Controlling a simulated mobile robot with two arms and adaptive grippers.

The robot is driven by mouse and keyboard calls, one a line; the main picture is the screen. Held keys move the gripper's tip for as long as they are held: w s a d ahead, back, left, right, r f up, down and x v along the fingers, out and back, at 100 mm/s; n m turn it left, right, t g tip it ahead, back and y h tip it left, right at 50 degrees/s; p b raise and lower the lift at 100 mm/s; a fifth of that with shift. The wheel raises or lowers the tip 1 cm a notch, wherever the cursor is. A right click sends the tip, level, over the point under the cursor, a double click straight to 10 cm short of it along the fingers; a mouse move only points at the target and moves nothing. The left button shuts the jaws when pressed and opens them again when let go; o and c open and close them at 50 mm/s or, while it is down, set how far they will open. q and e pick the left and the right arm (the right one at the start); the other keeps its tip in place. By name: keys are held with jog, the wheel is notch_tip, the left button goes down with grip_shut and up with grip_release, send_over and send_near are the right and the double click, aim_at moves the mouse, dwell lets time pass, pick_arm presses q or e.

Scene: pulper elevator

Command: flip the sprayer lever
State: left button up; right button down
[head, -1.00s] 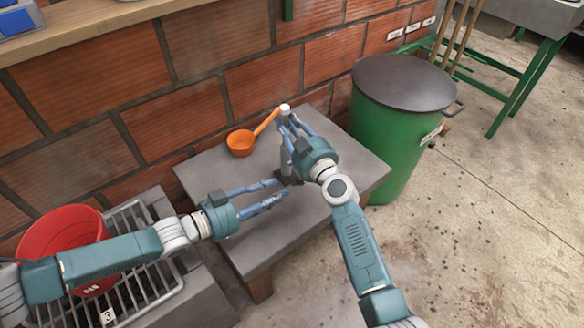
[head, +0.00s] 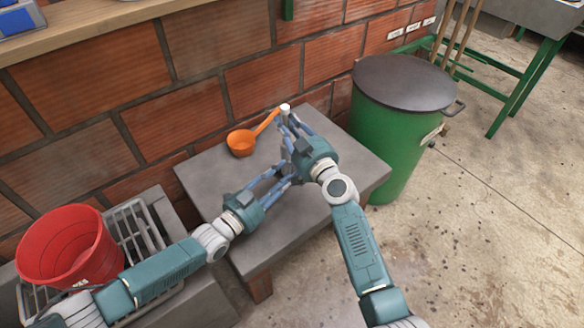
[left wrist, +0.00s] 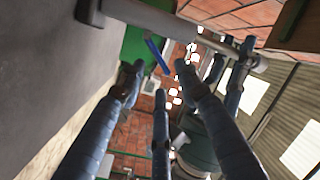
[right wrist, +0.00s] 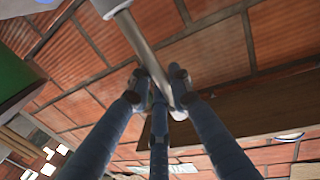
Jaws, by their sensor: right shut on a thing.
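The sprayer (head: 285,108) is a grey tube with a white end, standing on the grey table, mostly hidden behind my grippers. My right gripper (head: 289,126) is shut on its upper tube, which passes between the fingers in the right wrist view (right wrist: 145,45). My left gripper (head: 280,165) is open, low beside the sprayer, close under the right one. In the left wrist view the grey tube (left wrist: 180,22) crosses the top, beyond the fingertips (left wrist: 158,75). A thin blue piece (left wrist: 157,56), perhaps the lever, shows between those fingertips. I cannot tell whether they touch it.
An orange ladle (head: 241,143) lies on the table (head: 215,170) behind my left gripper. A brick wall (head: 200,110) closes the back. A green bin with a dark lid (head: 404,84) stands right of the table. A red bucket (head: 60,245) is on a rack at the left.

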pick_arm(q)
jog(key=x, duration=0.3)
jog(key=shift+w+d, duration=0.2)
jog(key=shift+w, duration=0.05)
grip_shut()
jog(key=shift+w+a+r+n+g+y, duration=0.2)
jog(key=shift+w+a+r+n, duration=0.1)
jog(key=shift+n, duration=0.7)
jog(key=shift+w+a+r+n+g+y, duration=0.15)
jog(key=shift+w+r+n+g, duration=0.1)
jog(key=shift+n, duration=0.75)
grip_release()
